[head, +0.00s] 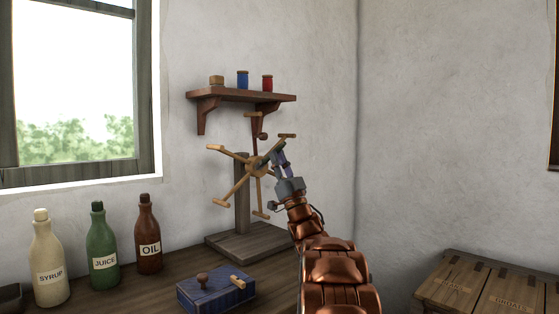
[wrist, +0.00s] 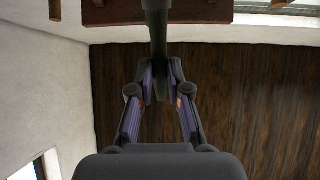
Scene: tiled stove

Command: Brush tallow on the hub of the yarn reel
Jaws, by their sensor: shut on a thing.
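The yarn reel (head: 232,190), with wooden spokes and crossbars, stands upright on a wooden post and base on the counter. Its hub (head: 256,166) is at the middle of the spokes. My gripper (head: 275,158) is at the reel's right side, close to the hub. It is shut on a dark grey-green tool, seemingly the brush (wrist: 155,32), which also shows beside the hub in the head view (head: 265,158). I cannot make out its bristles, or whether it touches the hub. No tallow is clearly visible.
A blue box (head: 213,295) with a knob and a small wooden piece on top lies in front of the reel. Syrup (head: 49,265), juice (head: 103,250) and oil (head: 149,240) bottles stand left. A shelf (head: 240,96) with small spools hangs above. Lidded boxes (head: 490,285) sit right.

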